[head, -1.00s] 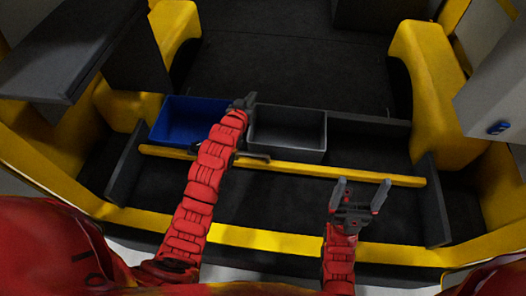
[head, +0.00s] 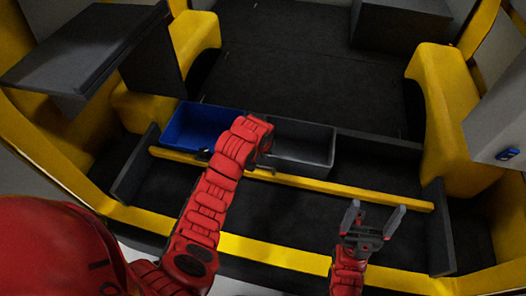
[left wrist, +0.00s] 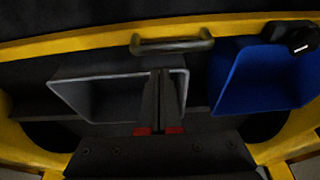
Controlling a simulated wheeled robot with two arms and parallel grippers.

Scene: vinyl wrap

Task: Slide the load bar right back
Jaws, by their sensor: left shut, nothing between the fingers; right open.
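The yellow load bar (head: 345,188) lies across the dark load bay, just in front of the bins. In the left wrist view the bar (left wrist: 80,40) runs across the top and carries a dark handle (left wrist: 172,45). In the head view my left arm hides most of that handle. My left gripper (left wrist: 158,100) is shut and empty, over the grey bin and apart from the bar and handle. In the head view it is mostly hidden behind its own wrist. My right gripper (head: 372,222) is open and empty, on the near side of the bar toward its right end.
A blue bin (head: 185,140) and a grey bin (head: 310,160) stand side by side behind the bar. Dark side panels bound the bay, with yellow housings (head: 440,110) beyond. A dark shelf (head: 85,50) juts in at upper left. The floor in front of the bar is clear.

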